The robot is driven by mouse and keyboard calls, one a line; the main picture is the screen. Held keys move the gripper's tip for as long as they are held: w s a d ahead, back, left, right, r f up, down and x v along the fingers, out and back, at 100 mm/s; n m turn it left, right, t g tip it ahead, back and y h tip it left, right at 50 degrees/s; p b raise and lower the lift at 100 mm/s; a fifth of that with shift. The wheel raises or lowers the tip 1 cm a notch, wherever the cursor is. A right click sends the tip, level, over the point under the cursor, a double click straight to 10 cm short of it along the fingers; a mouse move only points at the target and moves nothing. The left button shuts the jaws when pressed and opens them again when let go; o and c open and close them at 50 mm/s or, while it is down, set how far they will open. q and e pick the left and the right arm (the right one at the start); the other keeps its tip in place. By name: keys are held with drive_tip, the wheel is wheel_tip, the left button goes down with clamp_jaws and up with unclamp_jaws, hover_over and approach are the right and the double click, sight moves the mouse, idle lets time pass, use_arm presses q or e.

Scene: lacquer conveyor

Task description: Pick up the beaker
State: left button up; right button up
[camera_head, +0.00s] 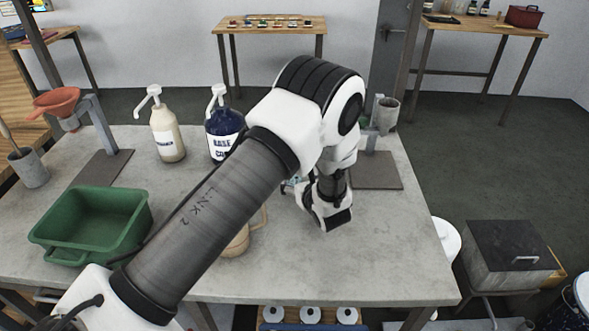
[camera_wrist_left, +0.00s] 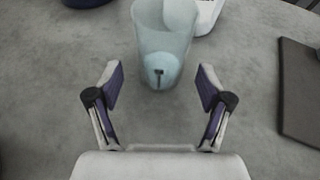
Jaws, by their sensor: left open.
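The beaker (camera_wrist_left: 165,38) is a clear, pale bluish vessel standing upright on the grey table, at the top middle of the left wrist view. In the head view my left arm reaches across the table and mostly hides the gripper and the beaker. My right gripper is not in view.
A cream pump bottle (camera_head: 167,135) and a dark blue pump bottle (camera_head: 223,128) stand behind the arm. A green tub (camera_head: 93,222) is at the left, and a beige jug (camera_head: 237,243) is partly hidden under the arm. A dark stand plate (camera_wrist_left: 300,92) lies to the right.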

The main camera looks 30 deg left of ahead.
use_arm(q)
drive_tip(key=p+x, duration=0.1)
drive_tip(key=x, duration=0.4)
drive_tip(key=shift+w+f, duration=0.1)
drive_tip(key=shift+f, duration=0.05)
drive_tip(key=shift+d, duration=0.2)
drive_tip(key=shift+s+d+r, duration=0.1)
drive_tip(key=shift+s+r, duration=0.15)
drive_tip(key=c, duration=0.5)
drive_tip(key=shift+f, duration=0.1)
drive_tip(key=c, duration=0.8)
